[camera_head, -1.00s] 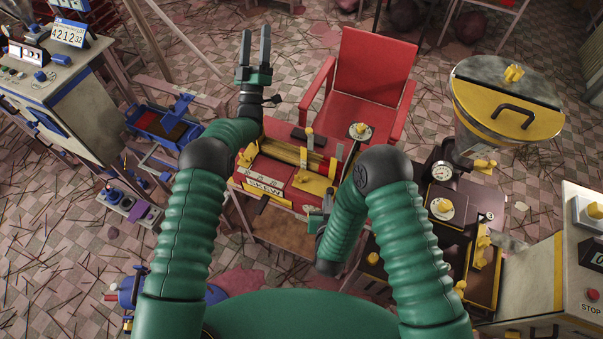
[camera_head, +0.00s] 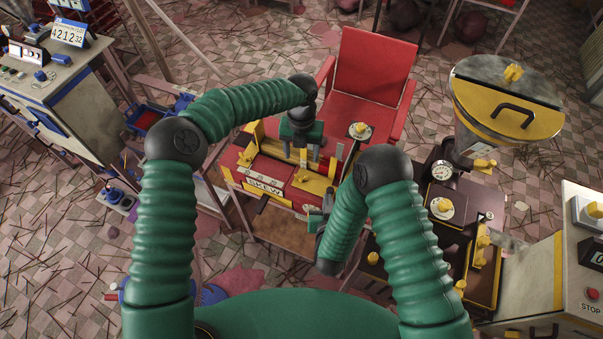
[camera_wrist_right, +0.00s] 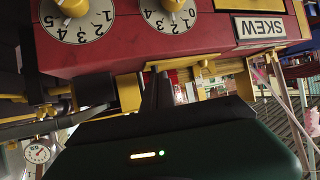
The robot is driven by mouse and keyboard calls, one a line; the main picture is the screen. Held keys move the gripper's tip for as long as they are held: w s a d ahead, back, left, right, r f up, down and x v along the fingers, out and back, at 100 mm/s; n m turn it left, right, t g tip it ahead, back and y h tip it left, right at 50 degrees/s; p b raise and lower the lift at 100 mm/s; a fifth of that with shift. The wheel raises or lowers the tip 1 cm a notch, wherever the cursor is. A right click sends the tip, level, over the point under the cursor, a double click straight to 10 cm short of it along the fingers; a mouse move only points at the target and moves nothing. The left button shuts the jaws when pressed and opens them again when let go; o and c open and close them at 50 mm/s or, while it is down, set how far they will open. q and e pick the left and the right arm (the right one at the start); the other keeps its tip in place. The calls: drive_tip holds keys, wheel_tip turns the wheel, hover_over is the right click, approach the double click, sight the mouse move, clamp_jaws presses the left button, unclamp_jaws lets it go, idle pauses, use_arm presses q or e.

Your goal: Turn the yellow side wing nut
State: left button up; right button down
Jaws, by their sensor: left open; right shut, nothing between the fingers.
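The red and yellow extruder (camera_head: 262,186) stands in the middle of the head view, with yellow fittings on top and a SKEW label on its front. Yellow wing-shaped fittings show on the dark machine at the right, one high (camera_head: 485,165) and one lower (camera_head: 482,240). I cannot tell which fitting is the side wing nut. My left gripper (camera_head: 303,158) is open and points down over the extruder's top; it hides what lies beneath. My right gripper (camera_head: 317,220) is shut and empty by the extruder's front right. Its fingers (camera_wrist_right: 157,90) show below the extruder front in the wrist view.
A red chair (camera_head: 370,75) stands behind the extruder. A hopper with a yellow lid (camera_head: 508,85) stands at the right. Dials with yellow knobs (camera_wrist_right: 75,12) sit on the extruder front. A control cabinet (camera_head: 60,85) stands at the left. Thin sticks litter the tiled floor.

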sight(301, 178)
use_arm(q)
wheel_tip(301, 178, down, 12)
idle(0.3)
drive_tip(key=shift+c, duration=0.2)
drive_tip(key=c, duration=1.3)
drive_tip(key=shift+m, duration=0.7)
drive_tip(key=shift+c, duration=0.2)
drive_tip(key=o, duration=1.4)
